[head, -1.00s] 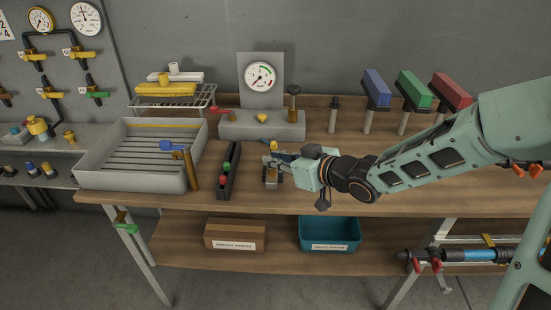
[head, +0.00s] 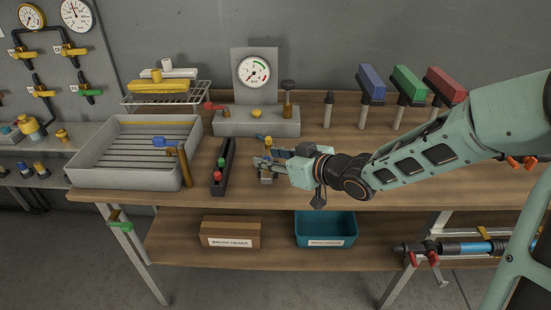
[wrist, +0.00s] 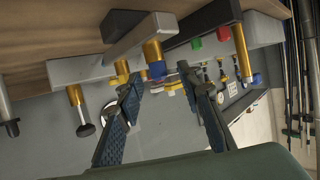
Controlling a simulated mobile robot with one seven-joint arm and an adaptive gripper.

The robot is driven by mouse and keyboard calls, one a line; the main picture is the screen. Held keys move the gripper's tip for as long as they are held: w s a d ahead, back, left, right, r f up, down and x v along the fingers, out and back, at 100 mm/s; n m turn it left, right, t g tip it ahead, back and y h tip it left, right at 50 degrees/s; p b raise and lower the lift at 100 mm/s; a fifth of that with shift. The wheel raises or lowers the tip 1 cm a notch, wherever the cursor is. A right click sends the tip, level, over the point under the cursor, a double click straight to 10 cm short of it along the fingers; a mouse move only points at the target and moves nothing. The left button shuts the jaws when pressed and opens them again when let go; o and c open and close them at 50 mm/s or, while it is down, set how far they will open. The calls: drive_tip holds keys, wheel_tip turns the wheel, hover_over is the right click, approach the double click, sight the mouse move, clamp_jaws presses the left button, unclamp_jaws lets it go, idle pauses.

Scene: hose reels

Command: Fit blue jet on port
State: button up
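My gripper (head: 266,160) is low over the middle of the bench, at a small grey block (head: 266,179). In the wrist view its two dark fingers (wrist: 162,78) stand apart with a gap between them. The wrist view is turned, with the bench at the top. There a brass post (wrist: 152,50) comes out of the grey block, and a blue piece (wrist: 157,70), likely the blue jet, is at its end in line with the gap. No finger clearly touches it. Whether it is fully seated I cannot tell.
A black rack (head: 229,158) with green and red jets stands left of my gripper. A grey gauge block (head: 235,122) with a brass plunger stands behind. The bench front is clear.

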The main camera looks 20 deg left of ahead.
drive_tip(key=v, duration=1.2)
drive_tip(key=shift+w+r, duration=0.1)
